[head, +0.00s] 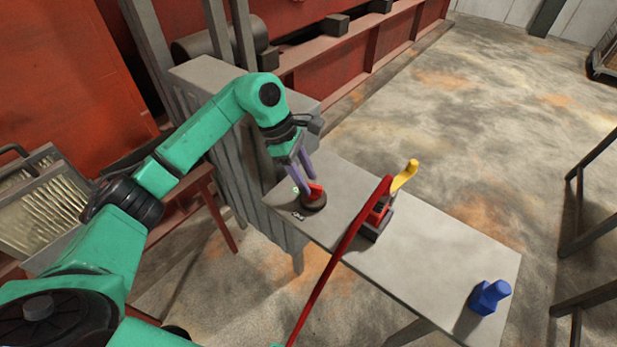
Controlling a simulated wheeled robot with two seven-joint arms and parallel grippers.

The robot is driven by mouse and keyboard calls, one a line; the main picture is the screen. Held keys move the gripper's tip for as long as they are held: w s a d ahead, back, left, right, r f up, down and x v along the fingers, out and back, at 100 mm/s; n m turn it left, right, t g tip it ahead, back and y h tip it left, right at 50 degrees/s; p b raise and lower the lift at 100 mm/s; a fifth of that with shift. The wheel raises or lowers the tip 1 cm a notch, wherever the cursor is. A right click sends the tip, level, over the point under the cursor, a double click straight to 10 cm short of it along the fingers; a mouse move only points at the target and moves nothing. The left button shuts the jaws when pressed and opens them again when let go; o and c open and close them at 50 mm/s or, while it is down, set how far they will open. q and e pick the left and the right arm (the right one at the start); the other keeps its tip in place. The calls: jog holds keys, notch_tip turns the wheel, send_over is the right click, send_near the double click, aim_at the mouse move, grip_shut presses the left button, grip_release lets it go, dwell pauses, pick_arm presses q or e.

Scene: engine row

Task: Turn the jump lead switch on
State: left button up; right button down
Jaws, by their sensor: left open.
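A red knob (316,191) on a dark round base (314,204) sits near the left end of the grey table (440,255); it looks like the jump lead switch. My left gripper (306,185) reaches in from the left and above. Its two purple fingers point down at the knob, open. One finger is close to the knob's left side; I cannot tell whether it touches. The fingers partly cover the knob. My right gripper is not in view.
A red block with a yellow handle (405,174) stands right of the knob, and a long red bar (340,255) slants past it. A blue part (489,297) stands at the table's right end. A grey cabinet (225,140) stands behind the arm.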

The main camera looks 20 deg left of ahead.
pick_arm(q)
jog(key=shift+x, duration=0.85)
grip_shut()
jog(key=shift+f+b, duration=0.15)
jog(key=shift+b, duration=0.2)
jog(key=shift+w+f+m+g+b, duration=0.2)
jog(key=shift+m+g+b, duration=0.3)
jog(key=shift+m+b, duration=0.75)
jog(key=shift+d+r+m+g+b, duration=0.15)
jog(key=shift+m+b, duration=0.1)
jog(key=shift+m, duration=0.25)
jog(key=shift+a+r+m+g+b, duration=0.1)
jog(key=shift+m+g+b, duration=0.1)
jog(key=shift+m, duration=0.25)
jog(key=shift+r, duration=0.15)
grip_release()
